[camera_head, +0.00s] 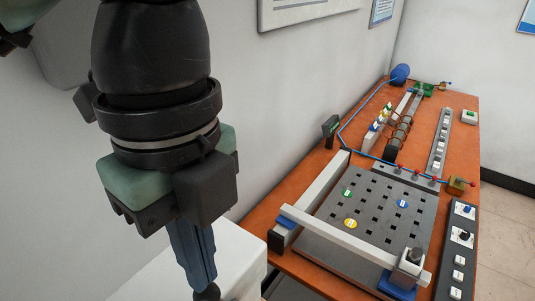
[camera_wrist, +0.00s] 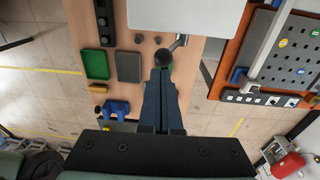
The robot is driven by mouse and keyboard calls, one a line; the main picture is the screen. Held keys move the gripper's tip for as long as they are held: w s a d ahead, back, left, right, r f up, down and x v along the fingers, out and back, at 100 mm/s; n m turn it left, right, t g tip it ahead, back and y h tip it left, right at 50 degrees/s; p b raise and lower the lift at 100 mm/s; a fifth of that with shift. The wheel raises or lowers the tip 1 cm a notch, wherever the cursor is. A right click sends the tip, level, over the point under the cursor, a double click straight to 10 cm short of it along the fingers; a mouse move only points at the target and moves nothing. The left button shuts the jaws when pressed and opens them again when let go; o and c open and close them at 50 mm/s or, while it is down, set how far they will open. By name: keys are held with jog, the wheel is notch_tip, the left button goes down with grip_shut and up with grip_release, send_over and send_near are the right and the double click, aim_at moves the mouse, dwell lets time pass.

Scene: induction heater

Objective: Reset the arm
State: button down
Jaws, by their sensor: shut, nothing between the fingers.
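My gripper (camera_head: 199,280) hangs at the left of the head view, pointing down, with its dark blue fingers together. In the wrist view my gripper (camera_wrist: 161,72) is shut and empty. Its fingertips are close to a dark round knob (camera_wrist: 165,56) on a short metal lever that comes from a white box (camera_wrist: 185,18). I cannot tell whether they touch the knob. In the head view the white box (camera_head: 238,258) stands just right of and behind the fingers.
An orange-brown bench (camera_head: 345,125) to the right carries a perforated grey plate (camera_head: 372,205) and a control strip (camera_head: 461,250). The wrist view shows a green tray (camera_wrist: 96,65), a grey tray (camera_wrist: 128,67) and blue parts (camera_wrist: 116,108) left of the fingers.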

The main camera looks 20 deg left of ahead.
jog(key=shift+t, duration=0.4)
jog(key=r, duration=0.1)
jog(key=w+r, duration=0.1)
jog(key=r, duration=0.3)
jog(key=shift+w+d, duration=0.2)
jog(key=shift+w, duration=0.15)
notch_tip(320, 180, down, 6)
jog(key=b, duration=0.4)
jog(key=shift+f, duration=0.2)
jog(key=s+a+f+b, duration=0.2)
jog(key=s+f, duration=0.1)
jog(key=s, duration=0.1)
jog(key=shift+s+f, duration=0.3)
jog(key=shift+s, duration=0.15)
